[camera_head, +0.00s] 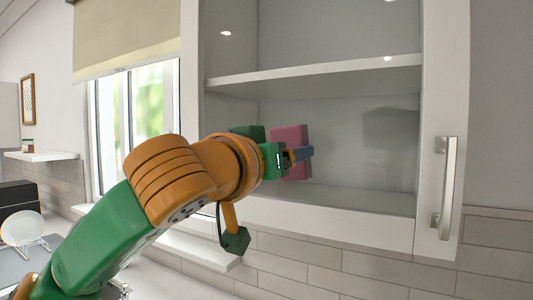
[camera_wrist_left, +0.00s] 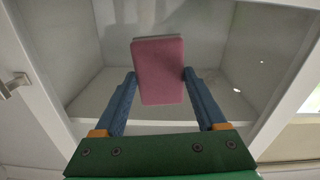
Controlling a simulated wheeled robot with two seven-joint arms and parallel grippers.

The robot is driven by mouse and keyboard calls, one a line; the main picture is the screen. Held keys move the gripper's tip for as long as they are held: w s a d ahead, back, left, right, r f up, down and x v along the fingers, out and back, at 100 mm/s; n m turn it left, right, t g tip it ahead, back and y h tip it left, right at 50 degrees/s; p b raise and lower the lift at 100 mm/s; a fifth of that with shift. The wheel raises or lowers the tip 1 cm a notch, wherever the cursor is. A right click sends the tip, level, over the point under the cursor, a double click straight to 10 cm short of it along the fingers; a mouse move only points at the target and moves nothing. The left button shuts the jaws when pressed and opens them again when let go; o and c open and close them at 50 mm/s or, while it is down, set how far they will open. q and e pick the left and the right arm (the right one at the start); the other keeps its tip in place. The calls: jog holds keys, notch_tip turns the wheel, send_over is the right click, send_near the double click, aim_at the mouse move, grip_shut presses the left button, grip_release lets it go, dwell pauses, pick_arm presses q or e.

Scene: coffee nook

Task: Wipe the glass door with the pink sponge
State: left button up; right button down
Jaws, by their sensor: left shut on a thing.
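The pink sponge (camera_head: 288,135) is a flat block held in my left gripper (camera_head: 298,154), in front of the cabinet's glass door. In the left wrist view the sponge (camera_wrist_left: 158,75) sits between the two blue fingers, which press on its sides. The glass door (camera_head: 443,90) has a white frame and looks shut, with shelves showing through the pane. The sponge is over the lower left part of the pane. I cannot tell whether it touches the glass. My left forearm hides part of the door's lower left frame. My right gripper is in neither view.
A metal handle (camera_head: 446,190) stands out from the door frame on the right. A window (camera_head: 135,105) with a blind (camera_head: 130,35) is to the left. White plates (camera_head: 22,230) stand in a rack at the lower left. The area before the pane's right side is free.

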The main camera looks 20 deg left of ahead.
pick_arm(q)
jog(key=w+a, duration=0.1)
jog(key=a, duration=0.9)
jog(key=shift+w, duration=0.2)
dwell(1.1)
jog(key=s, duration=0.2)
jog(key=s+b, duration=0.1)
jog(key=s, duration=0.2)
jog(key=shift+s+a+b, duration=0.3)
jog(key=shift+s+a, duration=0.1)
jog(key=s, duration=0.3)
jog(key=shift+a, duration=0.2)
